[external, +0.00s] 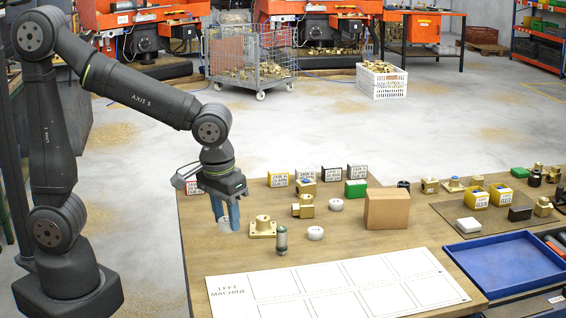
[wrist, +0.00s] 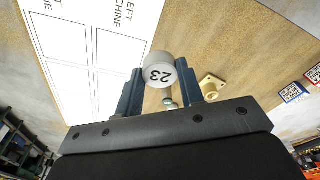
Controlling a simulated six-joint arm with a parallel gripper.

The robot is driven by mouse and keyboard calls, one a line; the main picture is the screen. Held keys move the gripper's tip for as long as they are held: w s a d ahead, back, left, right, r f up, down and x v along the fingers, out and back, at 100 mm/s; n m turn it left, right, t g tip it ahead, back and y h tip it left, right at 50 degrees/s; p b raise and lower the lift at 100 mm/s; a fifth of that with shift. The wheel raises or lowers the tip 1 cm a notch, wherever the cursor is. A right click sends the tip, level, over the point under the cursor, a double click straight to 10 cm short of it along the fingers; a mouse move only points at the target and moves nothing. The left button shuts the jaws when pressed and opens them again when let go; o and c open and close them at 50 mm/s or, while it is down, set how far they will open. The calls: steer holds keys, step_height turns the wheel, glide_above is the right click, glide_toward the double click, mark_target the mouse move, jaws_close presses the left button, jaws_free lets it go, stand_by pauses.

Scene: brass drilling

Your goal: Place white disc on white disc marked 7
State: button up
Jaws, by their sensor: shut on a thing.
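My gripper (external: 227,214) is shut on a white disc (wrist: 159,70), which carries the number 23 in the wrist view. The blue fingers stand on either side of it, also in the wrist view (wrist: 160,82). In the external view the held disc shows only faintly between the fingers, over the table's left part. Two other white discs lie on the table: one (external: 336,204) left of the cardboard box and one (external: 315,233) nearer the front. Their markings are too small to read, so I cannot tell which is 7.
A brass flanged block (external: 263,227) and a grey-green cylinder (external: 282,240) stand just right of my gripper. A cardboard box (external: 386,209) stands farther right. A white sheet (external: 335,284) marked LEFT MACHINE lies in front, its boxes empty. A blue tray (external: 506,262) is at right.

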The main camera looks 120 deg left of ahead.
steer(key=w+a+r, duration=0.1)
steer(key=w+a, duration=1)
steer(key=a, duration=0.2)
glide_above(316, 230)
steer(key=shift+m, duration=0.3)
steer(key=f, duration=0.6)
steer(key=shift+d+f, duration=0.2)
steer(key=shift+f, duration=0.05)
steer(key=shift+a+f, duration=0.1)
steer(key=shift+f, duration=1.95)
steer(key=shift+f, duration=0.15)
steer(key=o, duration=1)
